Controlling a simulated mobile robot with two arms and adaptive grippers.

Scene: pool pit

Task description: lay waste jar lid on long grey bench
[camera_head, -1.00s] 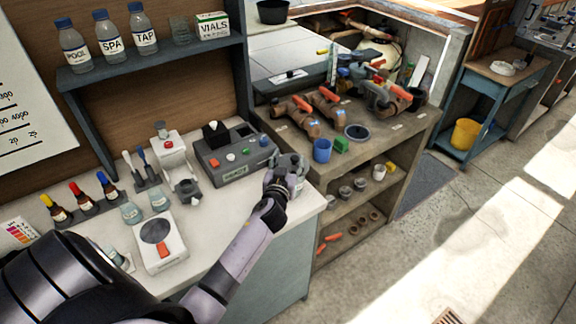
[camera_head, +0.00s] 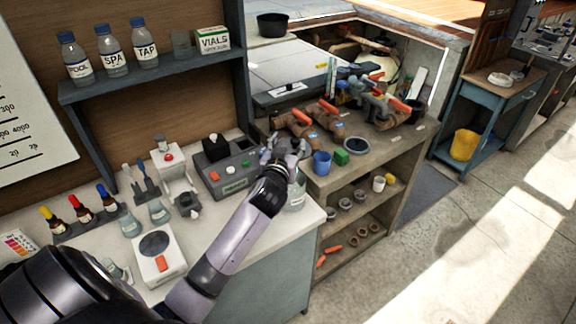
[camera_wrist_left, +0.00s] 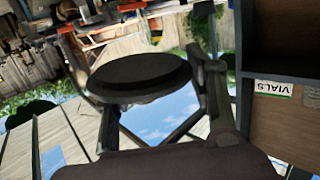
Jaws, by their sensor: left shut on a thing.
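My left gripper (camera_head: 287,148) is raised above the near counter's right end. In the left wrist view it (camera_wrist_left: 150,80) is shut on a dark round lid (camera_wrist_left: 138,74), held between the two fingers. In the head view the lid cannot be made out clearly behind the fingers. A clear jar (camera_head: 297,190), likely the waste jar, stands on the counter corner below the gripper, apart from it. The long grey-brown bench (camera_head: 398,150) with shelves stands just right of the counter. My right gripper is not in view.
A grey device (camera_head: 232,170) and a scale (camera_head: 157,257) sit on the near counter.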

